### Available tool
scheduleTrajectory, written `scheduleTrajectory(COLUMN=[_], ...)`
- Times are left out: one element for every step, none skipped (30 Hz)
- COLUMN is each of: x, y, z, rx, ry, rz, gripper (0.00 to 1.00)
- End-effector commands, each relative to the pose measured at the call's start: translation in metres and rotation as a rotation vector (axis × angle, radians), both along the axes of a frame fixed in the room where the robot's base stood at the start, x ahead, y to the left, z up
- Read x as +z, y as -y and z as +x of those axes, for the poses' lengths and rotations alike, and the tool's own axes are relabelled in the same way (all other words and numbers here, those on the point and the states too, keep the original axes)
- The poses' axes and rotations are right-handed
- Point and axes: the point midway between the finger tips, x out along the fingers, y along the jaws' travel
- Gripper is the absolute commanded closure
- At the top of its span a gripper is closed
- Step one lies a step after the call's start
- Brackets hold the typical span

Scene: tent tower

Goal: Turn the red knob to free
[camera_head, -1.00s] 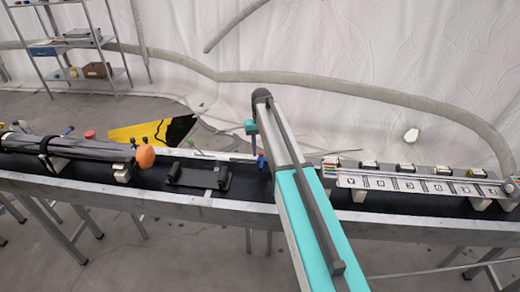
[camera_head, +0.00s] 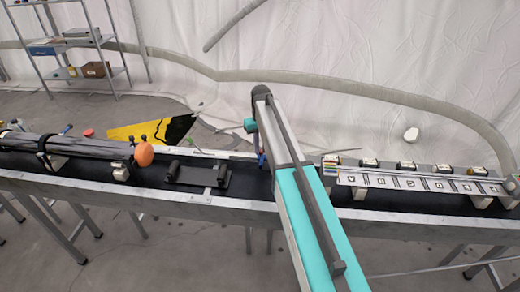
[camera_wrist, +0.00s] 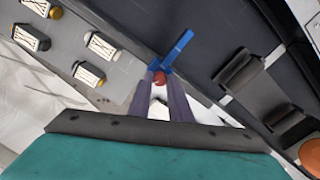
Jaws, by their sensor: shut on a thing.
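In the wrist view, the red knob (camera_wrist: 159,78) is small and round and sits between the fingertips of my gripper (camera_wrist: 160,84). The gripper is shut on it. A blue cross-shaped lever (camera_wrist: 178,48) stands right beyond the knob, at the edge of the dark bench surface. How the knob and lever join cannot be told.
A dark cradle with rollers (camera_head: 200,176) lies left of my arm. Further left is a long grey bundle with an orange ball (camera_head: 144,155). A rack with marked cards (camera_head: 420,183) is on the right. A grey hose (camera_head: 300,80) runs along the back curtain.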

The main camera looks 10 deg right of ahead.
Motion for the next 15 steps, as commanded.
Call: scheduleTrajectory(x=[-0.0011, -0.0010, -0.0009, -0.0008, -0.0007, -0.0006, -0.0005, -0.0004, -0.0002, 0.0000, 0.0001, 0.0003, 0.0005, 0.0006, 0.0008], y=[0.0003, 0.0003, 0.0003, 0.0003, 0.0003, 0.0002, 0.0002, 0.0002, 0.0002, 0.0001, 0.0001, 0.0001, 0.0001, 0.0000, 0.0000], z=[0.0006, 0.0006, 0.0006, 0.0007, 0.0006, 0.0005, 0.0005, 0.0005, 0.0005, 0.0005, 0.0005, 0.0004, 0.0005, 0.0005, 0.0005], rx=[0.027, 0.047, 0.071, 0.089, 0.108, 0.131, 0.147, 0.162, 0.179, 0.190, 0.199, 0.207, 0.212, 0.215, 0.217], ry=[0.001, 0.002, 0.001, 0.001, 0.001, 0.001, 0.001, 0.001, 0.001, 0.001, 0.001, 0.001, 0.001, 0.001, 0.001], rz=[-0.001, -0.001, -0.001, -0.001, -0.001, -0.001, -0.001, -0.001, -0.001, -0.001, -0.001, -0.001, -0.001, -0.001, -0.002], gripper=[1.00, 1.00, 1.00, 1.00, 1.00, 1.00, 1.00, 1.00, 1.00, 1.00, 1.00, 1.00, 1.00, 1.00, 1.00])
